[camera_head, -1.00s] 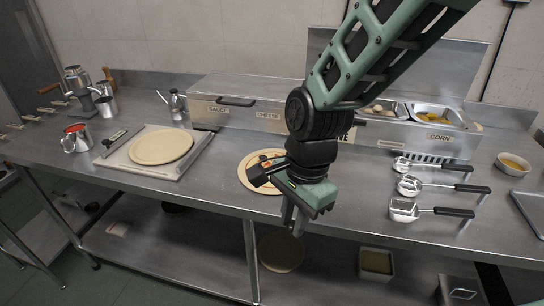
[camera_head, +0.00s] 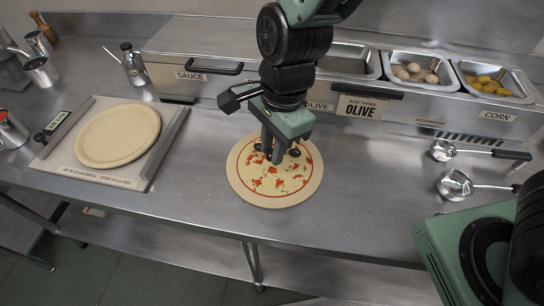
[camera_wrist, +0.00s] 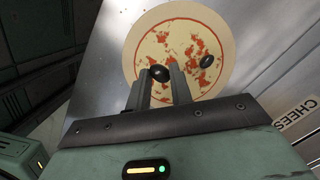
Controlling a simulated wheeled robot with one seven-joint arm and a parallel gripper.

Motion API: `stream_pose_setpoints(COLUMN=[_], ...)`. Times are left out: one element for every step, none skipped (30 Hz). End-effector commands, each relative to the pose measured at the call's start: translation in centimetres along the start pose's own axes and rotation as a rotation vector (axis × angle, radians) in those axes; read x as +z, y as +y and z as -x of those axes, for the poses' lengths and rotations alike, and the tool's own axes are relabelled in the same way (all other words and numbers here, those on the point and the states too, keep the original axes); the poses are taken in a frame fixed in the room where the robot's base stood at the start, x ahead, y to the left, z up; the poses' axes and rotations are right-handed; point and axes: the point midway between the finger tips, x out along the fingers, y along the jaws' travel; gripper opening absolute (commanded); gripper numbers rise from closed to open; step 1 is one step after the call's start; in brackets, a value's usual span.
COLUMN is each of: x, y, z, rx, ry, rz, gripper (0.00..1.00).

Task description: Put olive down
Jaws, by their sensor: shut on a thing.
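Another black olive (camera_wrist: 206,61) lies on the pizza, to the right of the fingers in the wrist view. My fingers hide part of the topping in the head view.
A plain dough round (camera_head: 118,135) lies on a board at the left. Behind the pizza is a counter unit with SAUCE, OLIVE (camera_head: 362,107) and CORN labels and open bins. Ladles (camera_head: 455,185) lie at the right. The steel counter in front of the pizza is bare.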

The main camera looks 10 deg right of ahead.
Motion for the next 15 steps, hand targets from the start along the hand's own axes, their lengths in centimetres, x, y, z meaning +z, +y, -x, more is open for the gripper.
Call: stream_pose_setpoints(x=[-0.2, -0.3, -0.4, -0.4, -0.5, -0.5, -0.5, -0.6, -0.6, -0.7, -0.7, -0.8, -0.9, -1.0, -1.0], y=[0.1, 0.1, 0.0, 0.0, 0.0, 0.0, 0.0, 0.0, 0.0, 0.0, 0.0, 0.1, 0.1, 0.1, 0.1], z=[-1.1, -1.6, -2.2, -2.5, -2.8, -3.1, -3.2, -3.4, -3.7, -4.0, -4.3, -4.9, -5.3, -5.8, -6.3], rx=[0.004, 0.004, 0.003, 0.002, 0.001, 0.000, 0.000, 0.000, 0.000, 0.000, 0.001, 0.003, 0.002, 0.002, 0.003], ry=[0.001, 0.000, 0.001, 0.000, 0.000, 0.000, 0.000, 0.000, 0.000, 0.000, 0.000, 0.000, 0.000, 0.001, 0.000], rz=[-0.003, -0.003, -0.003, -0.002, -0.002, -0.001, -0.001, -0.001, -0.002, -0.002, -0.003, -0.003, -0.002, -0.002, -0.002], gripper=[0.09, 0.09, 0.09, 0.09, 0.09, 0.09, 0.09, 0.09, 0.09, 0.09, 0.09, 0.09, 0.09, 0.09, 0.09])
